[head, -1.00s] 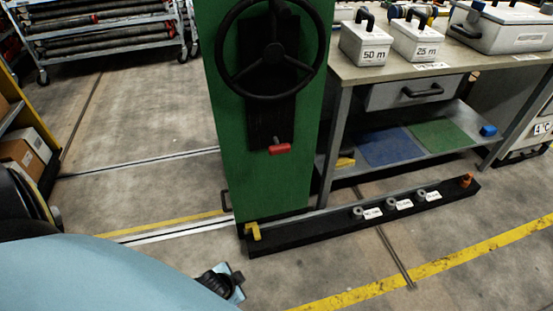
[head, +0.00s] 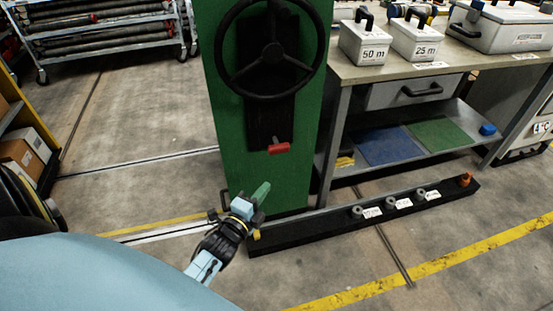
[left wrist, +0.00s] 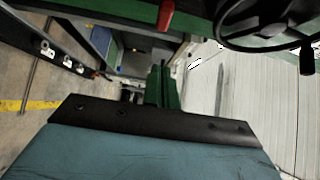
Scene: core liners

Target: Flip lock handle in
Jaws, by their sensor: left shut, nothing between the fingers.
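A red-gripped lever (head: 279,148) sticks out of the black plate on the green column, below the black handwheel (head: 268,60). I cannot tell for sure that it is the lock handle. In the left wrist view the red grip (left wrist: 166,16) is at the top, and the handwheel (left wrist: 265,22) is at the upper right. My left gripper (head: 262,190) is in front of the column's foot, lower than the red grip and apart from it in the picture. Its green fingers (left wrist: 162,88) are shut and empty. A yellow piece at the column's base is mostly hidden behind it. My right gripper is out of view.
A black rail (head: 400,210) with grey knobs and an orange piece (head: 465,180) runs right from the column's foot. A workbench (head: 445,68) with labelled cases stands to the right. Floor left of the column is clear; a shelf with boxes (head: 22,158) is at the far left.

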